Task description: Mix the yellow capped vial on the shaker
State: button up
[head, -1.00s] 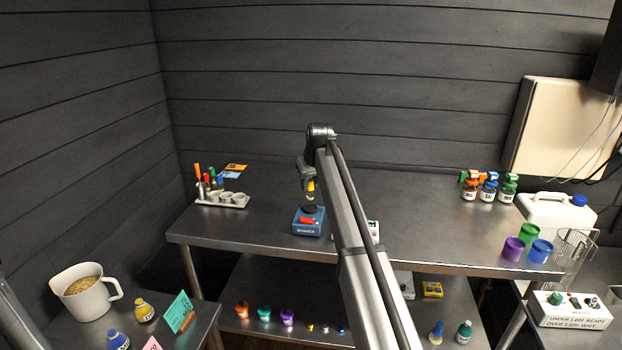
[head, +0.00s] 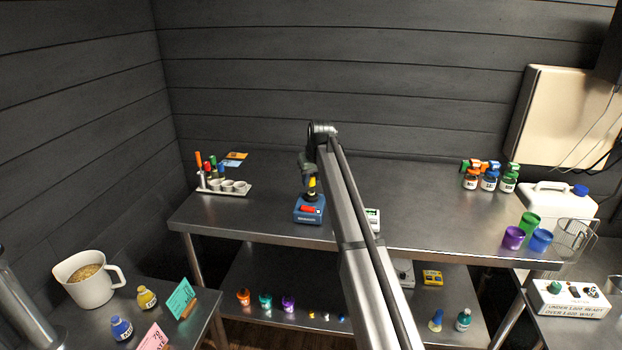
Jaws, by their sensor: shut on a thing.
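The blue shaker (head: 308,215) with a red switch on its front stands on the upper steel table. The yellow capped vial (head: 311,184) is upright just above the shaker's top; whether it touches the top pad is too small to tell. My gripper (head: 311,178) points down over the shaker and is shut on the vial. The fingertips are small and partly dark against the vial, and my arm blocks the view to the right of the shaker.
A cup tray (head: 234,188) with marker pens stands left on the table. Spray bottles (head: 489,180) stand at the right, with coloured cups (head: 513,238) near the right front edge. A white-topped device (head: 372,218) is partly behind my arm. The table between is bare.

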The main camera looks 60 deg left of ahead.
aim_at(311, 176)
jog(key=shift+f, duration=0.45)
dwell(1.1)
dwell(2.0)
jog(key=shift+r, duration=3.05)
